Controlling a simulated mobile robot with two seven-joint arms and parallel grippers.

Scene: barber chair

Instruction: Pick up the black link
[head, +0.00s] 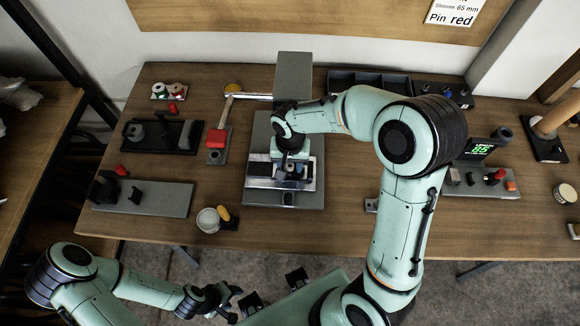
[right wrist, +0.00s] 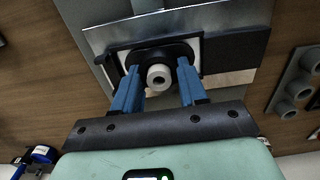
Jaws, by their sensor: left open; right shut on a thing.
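In the right wrist view, the black link (right wrist: 178,50) is a dark, rounded piece between the two blue fingers of my right gripper (right wrist: 158,70). The fingers are shut on its sides. A pale grey hollow cylinder (right wrist: 159,77) stands up at the link, between the fingers. Behind it is a shiny metal plate (right wrist: 225,18). In the head view my right gripper (head: 291,172) is over the grey fixture (head: 262,197) at the table's middle, and my arm hides most of the link. My left gripper (head: 222,301) is open and empty, in front of the table's front edge.
On the wooden table (head: 345,210) are a red-handled tool (head: 217,137), a black tray (head: 187,135) and a grey board (head: 165,200) at left. A dark divided bin (head: 368,83) is at the back, and a green display (head: 481,149) at right.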

